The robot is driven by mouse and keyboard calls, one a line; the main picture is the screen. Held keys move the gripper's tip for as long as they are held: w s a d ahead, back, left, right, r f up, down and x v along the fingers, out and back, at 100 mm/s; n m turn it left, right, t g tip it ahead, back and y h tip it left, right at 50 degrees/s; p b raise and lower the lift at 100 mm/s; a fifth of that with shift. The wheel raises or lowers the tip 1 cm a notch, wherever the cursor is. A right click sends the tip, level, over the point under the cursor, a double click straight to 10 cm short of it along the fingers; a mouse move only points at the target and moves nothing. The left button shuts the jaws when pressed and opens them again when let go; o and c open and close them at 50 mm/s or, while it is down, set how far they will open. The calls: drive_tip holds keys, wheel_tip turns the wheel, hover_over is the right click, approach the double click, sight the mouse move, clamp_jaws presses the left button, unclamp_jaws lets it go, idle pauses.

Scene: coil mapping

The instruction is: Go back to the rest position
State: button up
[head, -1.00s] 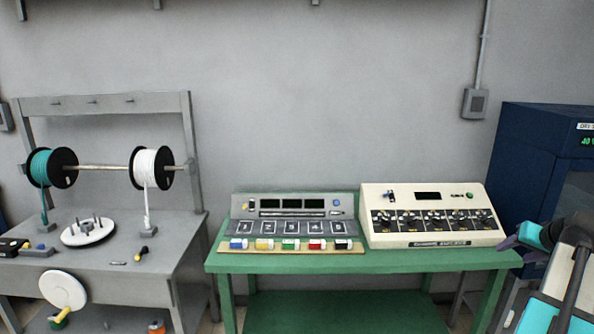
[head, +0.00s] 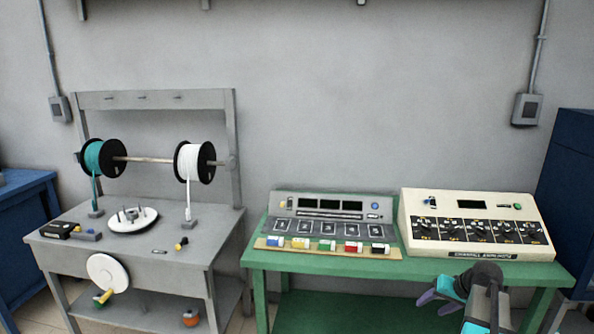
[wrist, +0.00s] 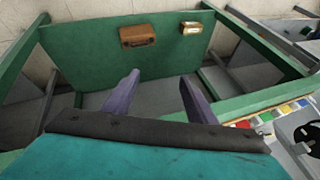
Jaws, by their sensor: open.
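My gripper (head: 436,296) is in the lower right of the head view, in front of the green table's front edge. Its two purple fingers are apart with nothing between them. In the wrist view my gripper (wrist: 160,90) points down toward the lower shelf of the green table, its fingers open and empty. The teal and black arm links behind it are mine.
The green table (head: 330,262) carries a grey panel (head: 330,210) with several coloured blocks and a cream instrument (head: 475,225). A brown case (wrist: 138,35) lies on the lower shelf (wrist: 85,55). A grey winding bench (head: 150,262) stands left. A blue cabinet (head: 570,190) stands right.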

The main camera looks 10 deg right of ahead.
drive_tip(key=a+f+n+g+y, duration=0.2)
drive_tip(key=a+f+g, duration=0.1)
drive_tip(key=a+f, duration=1.35)
drive_tip(key=s+a+f+n+g, duration=0.1)
drive_tip(key=s+a+f+g, duration=0.1)
drive_tip(key=s+a+f, duration=0.45)
drive_tip(key=s+a+f+n+g, duration=0.15)
drive_tip(key=a+f, duration=0.25)
drive_tip(key=a, duration=0.5)
drive_tip(key=s+a+f+n+g, duration=0.1)
drive_tip(key=s+a+f+g, duration=0.1)
drive_tip(key=s+a+f, duration=0.3)
drive_tip(key=s+a+f+g, duration=0.1)
drive_tip(key=s+a+f, duration=0.2)
drive_tip(key=s, duration=0.5)
drive_tip(key=s+d+f+g+h, duration=0.1)
drive_tip(key=s+f+g+h, duration=0.1)
drive_tip(key=s, duration=0.9)
drive_tip(key=shift+s+f+h, duration=0.35)
drive_tip(key=shift+f+h, duration=0.2)
drive_tip(key=shift+h, duration=0.15)
